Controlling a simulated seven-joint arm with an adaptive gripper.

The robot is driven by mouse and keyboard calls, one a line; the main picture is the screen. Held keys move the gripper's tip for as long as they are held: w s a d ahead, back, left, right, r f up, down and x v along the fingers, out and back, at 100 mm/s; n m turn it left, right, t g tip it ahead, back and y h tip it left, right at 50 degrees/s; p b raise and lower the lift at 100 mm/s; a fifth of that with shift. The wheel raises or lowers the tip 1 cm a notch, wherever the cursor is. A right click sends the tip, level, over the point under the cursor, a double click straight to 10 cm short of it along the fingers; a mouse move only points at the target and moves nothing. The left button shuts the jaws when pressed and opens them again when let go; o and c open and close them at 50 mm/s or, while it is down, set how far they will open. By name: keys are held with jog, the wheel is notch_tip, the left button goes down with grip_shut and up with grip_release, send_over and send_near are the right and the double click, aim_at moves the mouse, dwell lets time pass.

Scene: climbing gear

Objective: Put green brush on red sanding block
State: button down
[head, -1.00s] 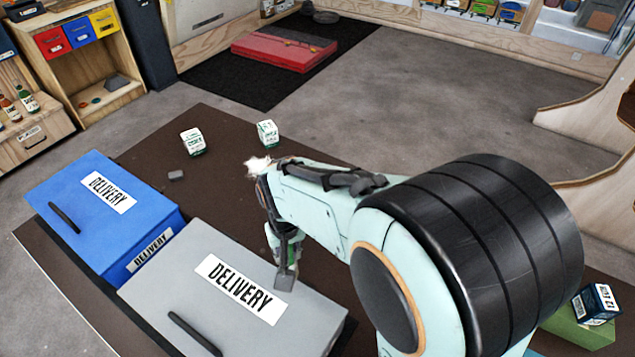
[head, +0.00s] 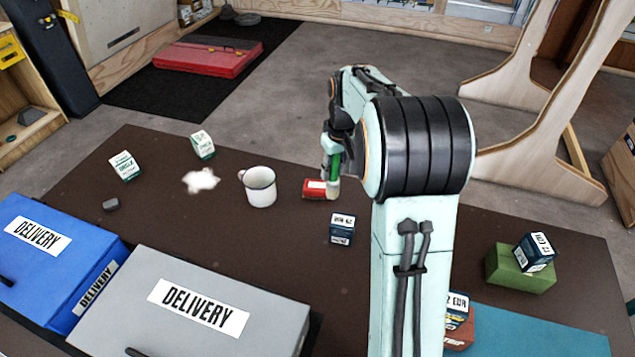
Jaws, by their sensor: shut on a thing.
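The green brush (head: 335,167) is upright in my gripper (head: 334,158), with a pale lower end (head: 332,188) pointing down. My gripper is shut on it, and my own arm partly hides the fingers. The red sanding block (head: 313,188) has a white label and lies on the dark table. The brush's lower end is at the right end of the red block in the picture; I cannot tell whether they touch.
A white mug (head: 259,187) stands left of the red block. A dark blue box (head: 342,228) is just in front. Grey (head: 250,318) and blue (head: 60,250) delivery boxes fill the near left.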

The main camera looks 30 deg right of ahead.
jog(key=shift+w+d+f, duration=1.05)
jog(key=shift+w+f, duration=1.05)
jog(key=shift+f, duration=0.1)
jog(key=shift+w+d+f, duration=1.05)
jog(key=shift+w+f, duration=1)
jog(key=shift+f, duration=0.15)
jog(key=shift+w+d+f, duration=1.05)
jog(key=shift+w+f, duration=1.05)
jog(key=shift+f, duration=0.1)
jog(key=shift+f, duration=0.15)
jog(key=c, duration=1)
grip_release()
